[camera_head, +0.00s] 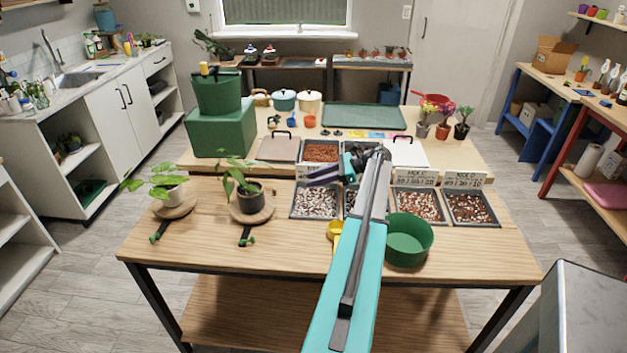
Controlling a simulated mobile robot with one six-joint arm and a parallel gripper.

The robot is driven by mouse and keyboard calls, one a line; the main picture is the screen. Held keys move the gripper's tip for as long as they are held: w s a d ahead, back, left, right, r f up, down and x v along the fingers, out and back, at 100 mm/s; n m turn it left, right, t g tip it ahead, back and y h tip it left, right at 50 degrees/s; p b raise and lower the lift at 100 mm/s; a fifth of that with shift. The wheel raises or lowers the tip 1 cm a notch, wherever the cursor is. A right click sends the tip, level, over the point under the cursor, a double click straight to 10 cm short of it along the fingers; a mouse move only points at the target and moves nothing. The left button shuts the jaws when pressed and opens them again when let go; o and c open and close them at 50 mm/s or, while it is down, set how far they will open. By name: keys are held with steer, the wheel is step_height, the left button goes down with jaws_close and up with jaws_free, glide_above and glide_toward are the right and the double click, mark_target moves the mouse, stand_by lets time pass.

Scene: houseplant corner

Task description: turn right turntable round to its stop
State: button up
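Two round wooden turntables stand on the left of the near table. The right turntable (266,214) carries a leafy plant in a dark pot (247,197). Its black handle (246,233) with a green tip sticks out toward the front edge. The left turntable (186,208) carries a plant in a white pot (172,192), and its handle (160,231) points forward and slightly left. My gripper (311,178) is above the soil trays, to the right of the right turntable and apart from it. Its dark purple fingers point left, look spread and hold nothing visible.
Several trays of soil mix (418,206) lie in a row under and right of my arm. A green bowl (409,240) and a yellow scoop (334,232) stand nearer the front. The front left tabletop is clear around the handles. A green box (220,133) stands behind the plants.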

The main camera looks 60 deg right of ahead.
steer(key=c, duration=0.7)
steer(key=shift+w+d+f+m+h, duration=0.1)
steer(key=shift+d+m+h, duration=0.2)
steer(key=shift+m, duration=0.1)
jaws_close()
steer(key=s+a+m+h+b, duration=0.3)
steer(key=a+m+h+b, duration=0.2)
steer(key=a+b, duration=0.4)
steer(key=h+b, duration=0.1)
steer(key=b, duration=0.2)
steer(key=shift+s+a+r+m+h+b, duration=0.15)
steer(key=shift+s+r+m+h+b, duration=0.15)
steer(key=shift+s+r+m+h, duration=0.1)
